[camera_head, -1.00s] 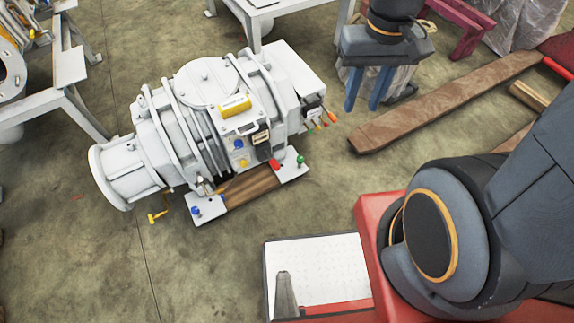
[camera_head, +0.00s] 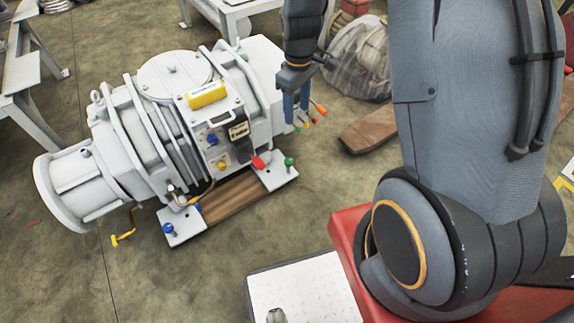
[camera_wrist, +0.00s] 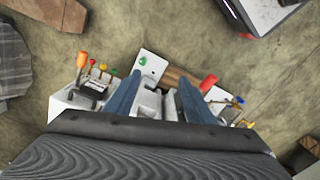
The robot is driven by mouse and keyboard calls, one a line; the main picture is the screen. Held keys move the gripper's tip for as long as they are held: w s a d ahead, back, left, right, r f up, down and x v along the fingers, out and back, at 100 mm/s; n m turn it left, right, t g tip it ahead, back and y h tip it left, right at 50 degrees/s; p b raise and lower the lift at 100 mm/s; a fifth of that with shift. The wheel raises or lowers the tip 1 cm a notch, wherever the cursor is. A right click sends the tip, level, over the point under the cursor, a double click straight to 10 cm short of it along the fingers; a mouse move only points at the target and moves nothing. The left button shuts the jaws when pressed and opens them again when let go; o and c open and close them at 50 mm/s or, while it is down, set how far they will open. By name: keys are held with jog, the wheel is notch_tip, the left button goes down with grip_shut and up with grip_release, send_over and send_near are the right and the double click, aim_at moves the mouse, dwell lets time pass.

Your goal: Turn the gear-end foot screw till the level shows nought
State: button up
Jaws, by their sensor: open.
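The white pump (camera_head: 150,120) lies on the floor, with foot plates along its near side. A green-topped foot screw (camera_head: 289,162) stands on the right plate and a blue-topped one (camera_head: 168,228) on the left plate. Which is the gear-end screw I cannot tell for sure. A yellow level-like bar (camera_head: 206,95) sits on top; its reading is too small to make out. My gripper (camera_head: 297,108) is open and empty near the pump's right end. In the wrist view, the green screw (camera_wrist: 143,60) shows beyond and between the parted blue fingertips of my gripper (camera_wrist: 160,78).
A red lever (camera_head: 258,162) is close to the green screw. Orange and other coloured levers (camera_head: 319,108) stand near my gripper. A wooden block (camera_head: 235,200) lies between the plates. Timber (camera_head: 370,132) lies to the right; bare floor is in front.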

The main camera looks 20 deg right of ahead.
aim_at(288, 161)
jog(key=w+f+n+b, duration=0.1)
jog(key=w+f+b, duration=0.2)
jog(key=f, duration=1)
jog(key=w+f+n+b, duration=0.2)
jog(key=w+f+b, duration=0.2)
jog(key=f+b, duration=0.3)
jog(key=w+f+n+b, duration=0.2)
jog(key=w+f+b, duration=0.1)
jog(key=f, duration=1.5)
jog(key=shift+w+d+f+b, duration=0.25)
jog(key=shift+d+f+b, duration=0.1)
jog(key=shift+b, duration=0.55)
jog(key=shift+r, duration=0.1)
jog(key=shift+c, duration=0.3)
jog(key=c, duration=1)
